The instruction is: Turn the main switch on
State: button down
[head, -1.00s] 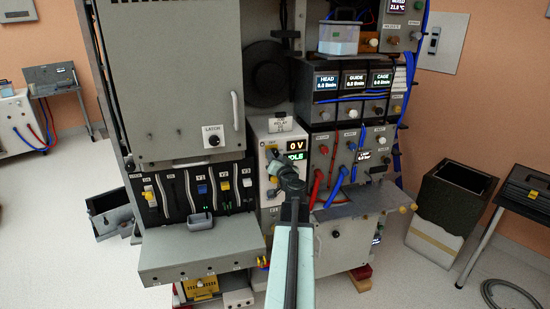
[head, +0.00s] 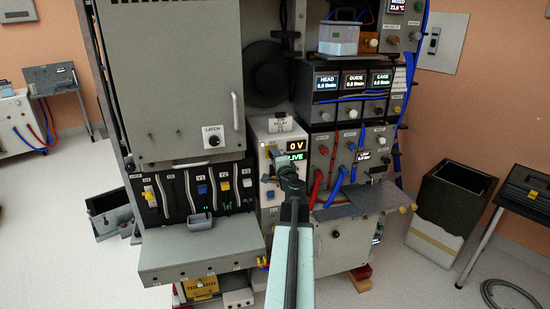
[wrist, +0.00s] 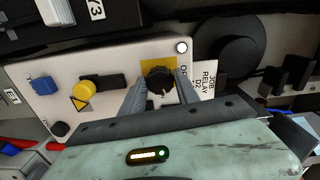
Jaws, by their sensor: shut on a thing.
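The main switch is a black rotary knob (wrist: 158,82) on a yellow plate (wrist: 147,64), set in a pale panel (wrist: 110,58). The two fingers of my gripper (wrist: 161,92) lie on either side of the knob and are shut on it. In the head view my gripper (head: 277,156) reaches the pale panel (head: 259,127) and hides the knob. The panel's display (head: 294,146) reads 0 V, with LIVE in green below it.
A yellow button (wrist: 84,90) and a blue part (wrist: 43,85) are on the same panel. A row of levers (head: 202,188) stands to the left. Red and blue cables (head: 334,188) hang close by on the right. A grey shelf (head: 205,245) juts out below left.

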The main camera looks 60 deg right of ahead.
jog(key=shift+s+m, duration=0.1)
jog(key=shift+m, duration=1.7)
jog(key=c, duration=0.9)
grip_release()
